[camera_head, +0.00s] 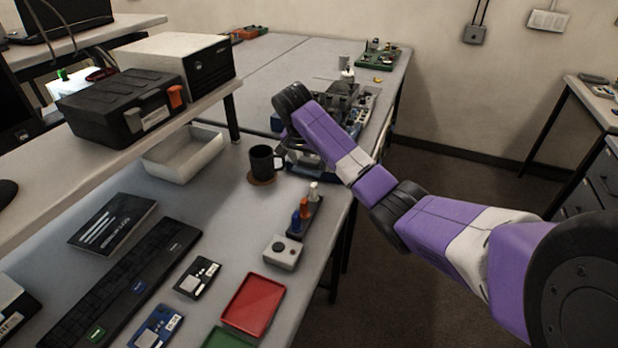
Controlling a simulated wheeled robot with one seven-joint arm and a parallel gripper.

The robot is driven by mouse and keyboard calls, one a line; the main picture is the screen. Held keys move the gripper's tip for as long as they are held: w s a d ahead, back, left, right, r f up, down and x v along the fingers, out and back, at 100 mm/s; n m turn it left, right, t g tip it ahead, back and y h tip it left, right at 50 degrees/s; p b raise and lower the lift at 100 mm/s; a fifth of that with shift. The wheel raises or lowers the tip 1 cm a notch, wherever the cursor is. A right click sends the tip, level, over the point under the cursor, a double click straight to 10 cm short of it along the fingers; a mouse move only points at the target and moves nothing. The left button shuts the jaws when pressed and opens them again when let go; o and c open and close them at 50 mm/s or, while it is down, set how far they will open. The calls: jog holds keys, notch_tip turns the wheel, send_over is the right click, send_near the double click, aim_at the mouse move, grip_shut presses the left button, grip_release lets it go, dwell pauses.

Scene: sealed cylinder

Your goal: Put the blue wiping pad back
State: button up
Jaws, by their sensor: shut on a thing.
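My arm (323,134) reaches from the lower right over the right part of the bench, its black wrist joint (292,98) beyond a dark mug. My gripper cannot be made out; my forearm covers the space behind it. I cannot pick out a blue wiping pad anywhere in the view, nor tell what my gripper holds.
The dark mug (262,160) stands on a brown coaster. Dark equipment (298,157) lies partly behind my forearm. Nearer are a rack with blue, orange and white pegs (304,213), a grey button box (283,252), a red tray (253,305) and a keyboard (125,280).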

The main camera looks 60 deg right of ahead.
aim_at(302, 158)
jog(key=shift+f+p, duration=0.35)
jog(key=shift+f, duration=3.3)
jog(key=shift+f, duration=0.15)
jog(key=o, duration=1.1)
jog(key=b+v, duration=0.1)
jog(key=v, duration=1.1)
